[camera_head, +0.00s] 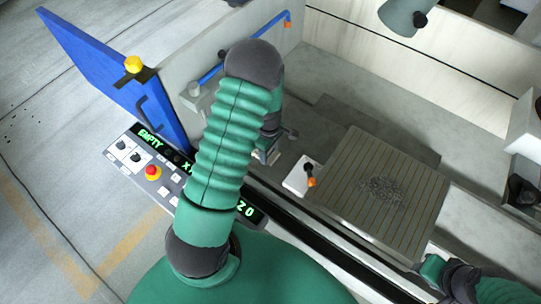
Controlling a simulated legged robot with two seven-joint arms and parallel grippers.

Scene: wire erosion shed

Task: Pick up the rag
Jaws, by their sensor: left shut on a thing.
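My left arm rises through the middle of the view, bends at a dark elbow and comes down behind its own green sleeve. My left gripper (266,152) is small and mostly hidden behind that sleeve. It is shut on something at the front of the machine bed. A small pale patch shows at its jaws, but I cannot make out what it is. I see no piece that is clearly the rag. Part of my right arm shows at the lower right corner; whether its jaws are open cannot be told.
A slatted plate (348,183) bears a grey tangle (382,192). A white block (299,177) with a black and orange piece stands left of it. A control panel (137,160) with a red button and a blue door (105,68) are at left. A grey lamp-like head (398,17) hangs above.

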